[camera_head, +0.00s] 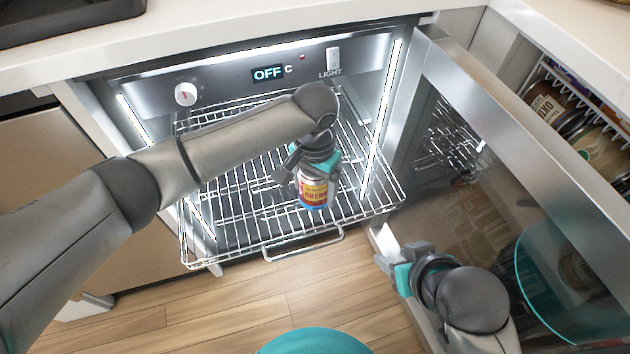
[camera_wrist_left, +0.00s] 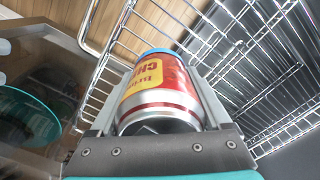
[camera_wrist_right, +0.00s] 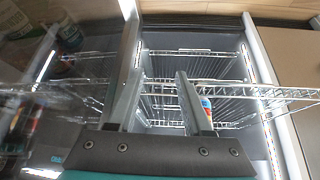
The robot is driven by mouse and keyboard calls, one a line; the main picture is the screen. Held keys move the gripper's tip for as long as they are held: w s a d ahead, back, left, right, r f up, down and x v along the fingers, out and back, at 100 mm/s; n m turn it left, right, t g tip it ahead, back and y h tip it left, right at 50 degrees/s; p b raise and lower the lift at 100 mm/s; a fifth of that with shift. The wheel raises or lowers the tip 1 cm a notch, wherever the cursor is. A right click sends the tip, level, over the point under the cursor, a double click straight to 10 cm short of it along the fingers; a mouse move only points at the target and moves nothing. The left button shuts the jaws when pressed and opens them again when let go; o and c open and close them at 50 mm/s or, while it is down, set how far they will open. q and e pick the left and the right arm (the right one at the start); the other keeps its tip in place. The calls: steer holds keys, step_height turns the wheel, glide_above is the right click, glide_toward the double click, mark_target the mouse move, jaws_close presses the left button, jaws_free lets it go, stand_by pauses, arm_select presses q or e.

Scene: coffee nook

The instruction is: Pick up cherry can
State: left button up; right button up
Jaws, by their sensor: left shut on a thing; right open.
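The cherry can (camera_head: 313,191), red and yellow with a blue end, is at my left gripper (camera_head: 311,170) over the pulled-out wire rack (camera_head: 240,195). In the left wrist view the can (camera_wrist_left: 160,88) lies between the two fingers of my left gripper (camera_wrist_left: 165,95), which are shut on it. Whether the can touches the rack is unclear. My right gripper (camera_head: 392,262) is open and empty beside the open door, away from the can. In the right wrist view part of the can (camera_wrist_right: 206,106) shows behind one finger of my right gripper (camera_wrist_right: 158,100).
The open glass door (camera_head: 500,170) stands to the right of the lit cabinet. A knob (camera_head: 186,94), an OFF display (camera_head: 267,73) and a light switch (camera_head: 333,57) sit above the rack. A shelf with jars (camera_head: 575,115) is at the far right. Wooden floor lies in front.

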arm_select(q)
jaws_close()
